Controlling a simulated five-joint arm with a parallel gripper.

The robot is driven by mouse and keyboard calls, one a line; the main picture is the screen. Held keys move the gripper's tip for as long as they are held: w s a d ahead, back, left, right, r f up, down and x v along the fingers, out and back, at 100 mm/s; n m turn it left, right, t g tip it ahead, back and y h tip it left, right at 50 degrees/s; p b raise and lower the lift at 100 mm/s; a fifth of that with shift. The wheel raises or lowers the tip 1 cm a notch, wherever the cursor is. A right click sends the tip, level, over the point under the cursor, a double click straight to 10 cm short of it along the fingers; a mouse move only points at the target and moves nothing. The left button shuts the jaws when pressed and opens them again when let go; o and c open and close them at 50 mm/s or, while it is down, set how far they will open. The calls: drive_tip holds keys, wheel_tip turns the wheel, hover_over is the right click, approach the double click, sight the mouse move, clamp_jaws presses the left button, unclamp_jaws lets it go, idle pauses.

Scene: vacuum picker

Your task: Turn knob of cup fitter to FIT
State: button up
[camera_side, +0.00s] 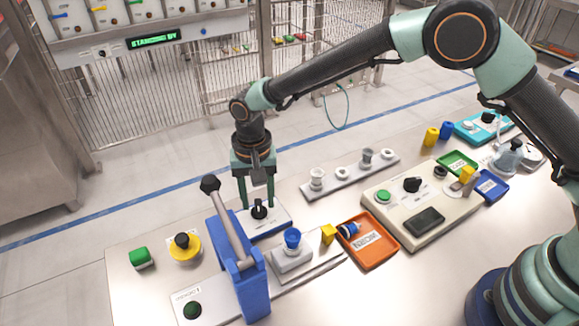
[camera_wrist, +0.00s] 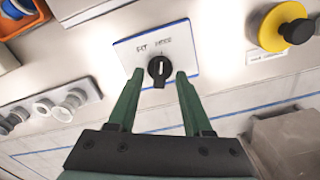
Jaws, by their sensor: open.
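The cup fitter knob is black with a pale pointer line. In the wrist view the knob (camera_wrist: 159,69) sits on a white panel (camera_wrist: 185,42) with a blue edge, beneath lettering that looks like FIT and a second word I cannot read surely. In the side view the knob (camera_side: 259,210) stands on the blue-edged box behind the blue lever press (camera_side: 240,265). My gripper (camera_side: 257,205) points down over the knob with a green finger on each side. In the wrist view my gripper (camera_wrist: 155,78) is open, and the knob lies between and just beyond the fingertips, with gaps visible.
The blue press with its slanted lever stands close in front of the knob box. A yellow button with black top (camera_side: 184,247) and a green block (camera_side: 141,258) are to the left. An orange tray (camera_side: 368,243) and a beige control box (camera_side: 445,215) are to the right.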

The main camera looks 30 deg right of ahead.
drive_tip(key=shift+f, duration=0.35)
clamp_jaws()
drive_tip(key=shift+n, duration=0.3)
drive_tip(key=n, duration=0.8)
drive_tip(key=shift+r, duration=0.1)
drive_tip(key=shift+n, duration=0.3)
idle(0.3)
